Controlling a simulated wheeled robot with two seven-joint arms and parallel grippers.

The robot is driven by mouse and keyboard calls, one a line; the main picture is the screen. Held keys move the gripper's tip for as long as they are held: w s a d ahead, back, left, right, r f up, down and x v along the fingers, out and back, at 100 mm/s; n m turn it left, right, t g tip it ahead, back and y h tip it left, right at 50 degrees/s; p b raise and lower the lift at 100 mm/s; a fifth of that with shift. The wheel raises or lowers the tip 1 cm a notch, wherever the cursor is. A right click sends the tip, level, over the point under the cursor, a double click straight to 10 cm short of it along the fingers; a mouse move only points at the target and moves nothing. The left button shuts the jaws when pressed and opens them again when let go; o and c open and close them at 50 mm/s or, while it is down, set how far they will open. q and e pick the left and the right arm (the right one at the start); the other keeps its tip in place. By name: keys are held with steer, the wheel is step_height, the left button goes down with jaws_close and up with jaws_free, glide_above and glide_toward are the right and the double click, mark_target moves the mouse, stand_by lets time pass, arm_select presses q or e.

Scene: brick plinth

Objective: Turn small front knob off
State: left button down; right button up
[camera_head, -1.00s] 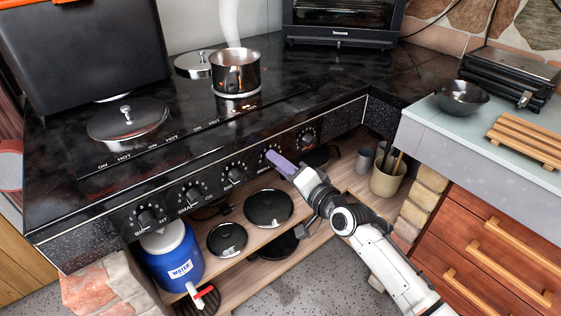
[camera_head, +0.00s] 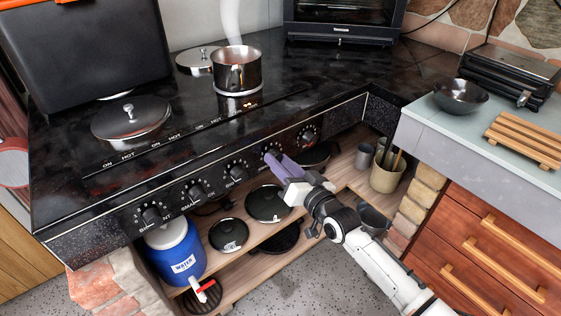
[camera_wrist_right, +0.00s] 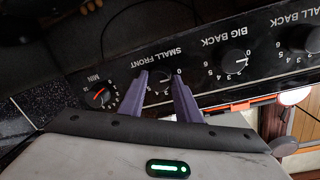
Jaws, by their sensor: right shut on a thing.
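The small front knob (camera_wrist_right: 161,82) is a dark round knob on the stove's black front panel, under an upside-down "SMALL FRONT" label in the wrist view. My right gripper (camera_wrist_right: 163,84) has its two purple fingers on either side of the knob and is shut on it. In the head view my right gripper (camera_head: 275,158) reaches the panel from the lower right, and its fingers hide most of the knob. My left gripper is not in view.
The big back knob (camera_wrist_right: 234,60) and the red-marked MIN dial (camera_wrist_right: 99,96) flank the held knob. A steaming pot (camera_head: 237,70) and a lidded plate (camera_head: 130,118) are on the stovetop. Pans (camera_head: 268,204) and a blue water jug (camera_head: 175,252) sit on the shelves below.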

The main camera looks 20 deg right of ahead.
stand_by(0.4)
steer(key=o, duration=1.1)
steer(key=shift+c, duration=0.2)
steer(key=shift+s, duration=0.1)
steer(key=v, duration=1)
steer(key=shift+p, duration=0.45)
steer(key=shift+s+f, duration=0.1)
steer(key=shift+f, duration=0.05)
